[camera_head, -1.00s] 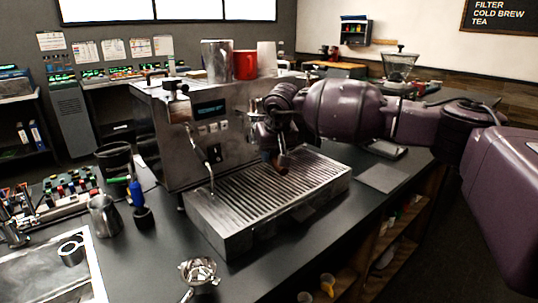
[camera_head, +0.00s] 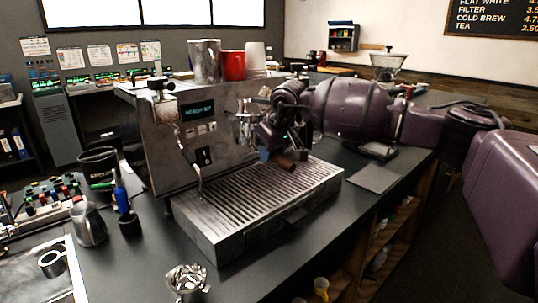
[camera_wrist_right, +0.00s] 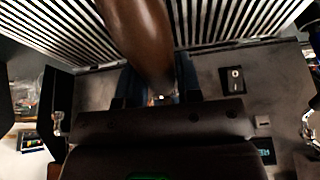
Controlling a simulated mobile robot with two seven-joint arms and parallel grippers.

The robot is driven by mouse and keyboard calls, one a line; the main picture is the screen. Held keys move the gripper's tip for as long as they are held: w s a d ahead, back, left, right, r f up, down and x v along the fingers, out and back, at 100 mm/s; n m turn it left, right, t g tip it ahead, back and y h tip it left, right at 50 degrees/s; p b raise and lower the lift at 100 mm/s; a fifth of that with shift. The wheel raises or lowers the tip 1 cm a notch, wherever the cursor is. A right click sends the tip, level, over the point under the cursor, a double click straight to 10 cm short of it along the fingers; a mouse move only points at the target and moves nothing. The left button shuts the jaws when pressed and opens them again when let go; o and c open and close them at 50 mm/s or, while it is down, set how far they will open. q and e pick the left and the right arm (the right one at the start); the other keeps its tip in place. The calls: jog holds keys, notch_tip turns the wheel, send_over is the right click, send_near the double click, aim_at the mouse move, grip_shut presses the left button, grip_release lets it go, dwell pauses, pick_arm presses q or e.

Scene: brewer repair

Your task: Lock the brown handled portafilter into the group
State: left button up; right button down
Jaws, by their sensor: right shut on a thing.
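The brown handled portafilter shows mainly as its brown handle (camera_head: 283,162), over the drip tray at the front of the steel espresso machine (camera_head: 180,140). My right gripper (camera_head: 272,150) is shut on the handle, just right of the silvery group area (camera_head: 245,125). In the right wrist view the handle (camera_wrist_right: 140,35) sticks out from between the fingers of the right gripper (camera_wrist_right: 158,85) and crosses the slatted drip tray. The gripper hides much of the portafilter head, so I cannot tell how it sits in the group. My left gripper is not in view.
The slatted drip tray (camera_head: 225,222) lies below the gripper. A steam wand (camera_head: 190,165) hangs left of the group. Cups, including a red one (camera_head: 233,66), stand on the machine. A steel pitcher (camera_head: 89,224) stands at left. A flat dark mat (camera_head: 371,180) lies on the counter at right.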

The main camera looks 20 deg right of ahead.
jog(key=shift+w+d+r+n, duration=0.1)
jog(key=shift+d+n, duration=0.25)
jog(key=shift+n, duration=0.05)
jog(key=c, duration=0.8)
grip_release()
jog(key=shift+o, duration=0.4)
